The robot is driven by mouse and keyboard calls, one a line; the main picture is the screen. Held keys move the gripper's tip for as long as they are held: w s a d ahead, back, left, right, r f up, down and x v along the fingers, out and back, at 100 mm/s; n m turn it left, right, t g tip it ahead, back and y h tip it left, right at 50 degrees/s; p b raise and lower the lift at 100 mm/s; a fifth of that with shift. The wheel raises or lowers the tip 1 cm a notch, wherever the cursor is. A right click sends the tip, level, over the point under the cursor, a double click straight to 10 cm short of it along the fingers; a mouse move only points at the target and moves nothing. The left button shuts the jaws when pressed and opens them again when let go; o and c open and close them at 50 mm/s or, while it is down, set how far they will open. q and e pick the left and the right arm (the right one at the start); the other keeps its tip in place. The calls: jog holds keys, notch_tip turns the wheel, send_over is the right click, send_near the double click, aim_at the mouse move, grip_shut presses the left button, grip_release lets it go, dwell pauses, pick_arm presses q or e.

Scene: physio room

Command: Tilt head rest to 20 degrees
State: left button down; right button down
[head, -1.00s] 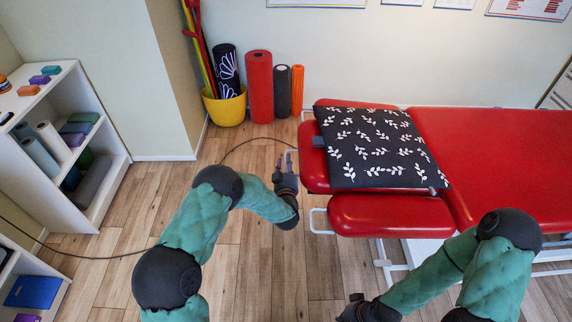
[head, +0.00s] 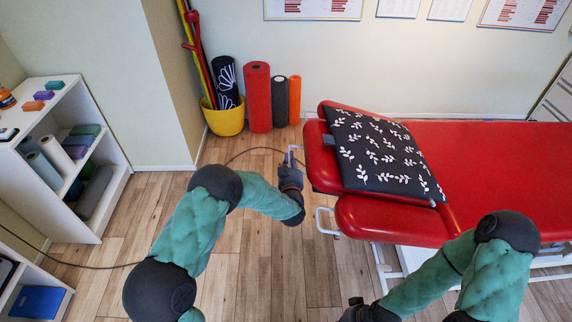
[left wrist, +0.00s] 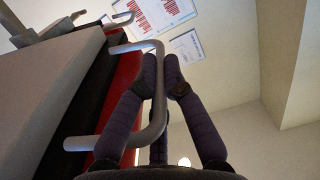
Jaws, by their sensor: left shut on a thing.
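The red head rest (head: 319,160) forms the left end of the treatment table in the head view. Its outer end is raised, so it slopes down toward the table; I cannot read the angle. A black cushion with white leaves (head: 385,155) lies on it and hides most of its top. My left gripper (head: 290,160) is at the outer end. In the left wrist view its fingers (left wrist: 162,75) are shut on the grey metal handle bar (left wrist: 105,142). My right gripper (head: 355,303) is low in the head view, apart from the table, its jaws unclear.
The red table top (head: 500,150) stretches right. A red side pad (head: 390,220) with its own metal loop is in front of the head rest. A yellow bucket (head: 224,117) and rolls stand by the wall. White shelves (head: 110,150) are at left. The wooden floor between is clear.

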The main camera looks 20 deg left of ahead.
pick_arm(q)
jog(key=shift+w+d+r, duration=0.1)
jog(key=shift+d+r, duration=0.05)
jog(key=shift+r, duration=0.4)
jog(key=shift+d+r, duration=0.15)
jog(key=shift+r, duration=0.35)
jog(key=c, duration=1.3)
grip_release()
jog(key=shift+c, duration=0.2)
jog(key=shift+f, duration=0.1)
jog(key=v, duration=1.2)
